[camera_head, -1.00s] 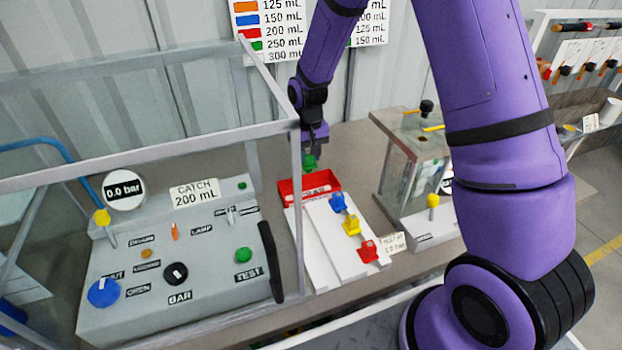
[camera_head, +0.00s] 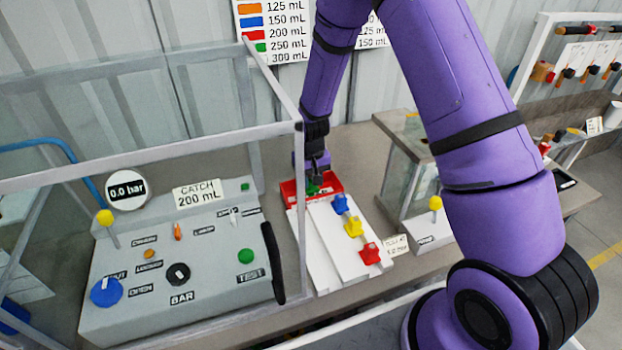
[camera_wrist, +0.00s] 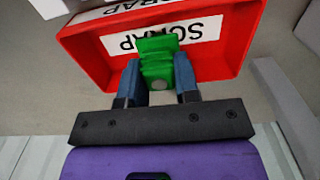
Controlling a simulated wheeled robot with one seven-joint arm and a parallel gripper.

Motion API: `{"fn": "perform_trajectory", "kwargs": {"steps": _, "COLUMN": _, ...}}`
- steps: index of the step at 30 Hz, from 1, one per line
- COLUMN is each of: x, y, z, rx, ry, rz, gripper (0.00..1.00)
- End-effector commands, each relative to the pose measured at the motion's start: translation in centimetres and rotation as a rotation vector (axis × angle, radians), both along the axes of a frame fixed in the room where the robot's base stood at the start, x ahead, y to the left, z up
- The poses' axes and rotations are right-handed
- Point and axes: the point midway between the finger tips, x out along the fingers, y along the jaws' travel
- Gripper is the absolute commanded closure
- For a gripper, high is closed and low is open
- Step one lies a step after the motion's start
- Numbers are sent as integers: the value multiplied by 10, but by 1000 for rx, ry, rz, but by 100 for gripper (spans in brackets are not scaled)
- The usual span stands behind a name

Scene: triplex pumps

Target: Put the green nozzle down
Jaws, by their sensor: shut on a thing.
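The green nozzle (camera_wrist: 158,62) is between the two blue fingers of my gripper (camera_wrist: 159,80) in the wrist view. The gripper is shut on it. Behind and around the nozzle in that view is a red tray (camera_wrist: 232,62) with a white SCRAP label. In the head view the gripper (camera_head: 315,180) is down at the red tray (camera_head: 333,182), with the green nozzle (camera_head: 312,189) partly showing at the tray. I cannot tell whether the nozzle touches the tray's floor.
A white rack (camera_head: 328,250) in front of the tray holds a blue nozzle (camera_head: 340,204), a yellow nozzle (camera_head: 353,227) and a red nozzle (camera_head: 369,253). A grey control panel (camera_head: 215,282) inside a frame (camera_head: 301,220) stands left. A clear tank (camera_head: 398,180) stands right.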

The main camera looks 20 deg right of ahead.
Motion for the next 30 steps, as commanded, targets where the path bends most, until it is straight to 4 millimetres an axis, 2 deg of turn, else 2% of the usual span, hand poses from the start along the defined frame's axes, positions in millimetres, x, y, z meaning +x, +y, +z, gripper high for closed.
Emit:
{"fn": "perform_trajectory", "kwargs": {"steps": 1, "x": 0, "y": 0, "z": -2, "rx": 0, "ry": 1, "rz": 0, "gripper": 95}}
{"fn": "perform_trajectory", "kwargs": {"steps": 2, "x": 0, "y": 0, "z": -2, "rx": 0, "ry": 0, "rz": 0, "gripper": 68}}
{"fn": "perform_trajectory", "kwargs": {"steps": 5, "x": 0, "y": 0, "z": -1, "rx": 0, "ry": 0, "rz": 0, "gripper": 45}}
{"fn": "perform_trajectory", "kwargs": {"steps": 13, "x": 0, "y": 0, "z": -1, "rx": 0, "ry": 0, "rz": 0, "gripper": 45}}
{"fn": "perform_trajectory", "kwargs": {"steps": 17, "x": 0, "y": 0, "z": 6, "rx": 0, "ry": -1, "rz": 0, "gripper": 45}}
{"fn": "perform_trajectory", "kwargs": {"steps": 23, "x": 1, "y": 0, "z": 37, "rx": 0, "ry": -4, "rz": 0, "gripper": 45}}
{"fn": "perform_trajectory", "kwargs": {"steps": 30, "x": 1, "y": 0, "z": 85, "rx": 1, "ry": -4, "rz": -1, "gripper": 45}}
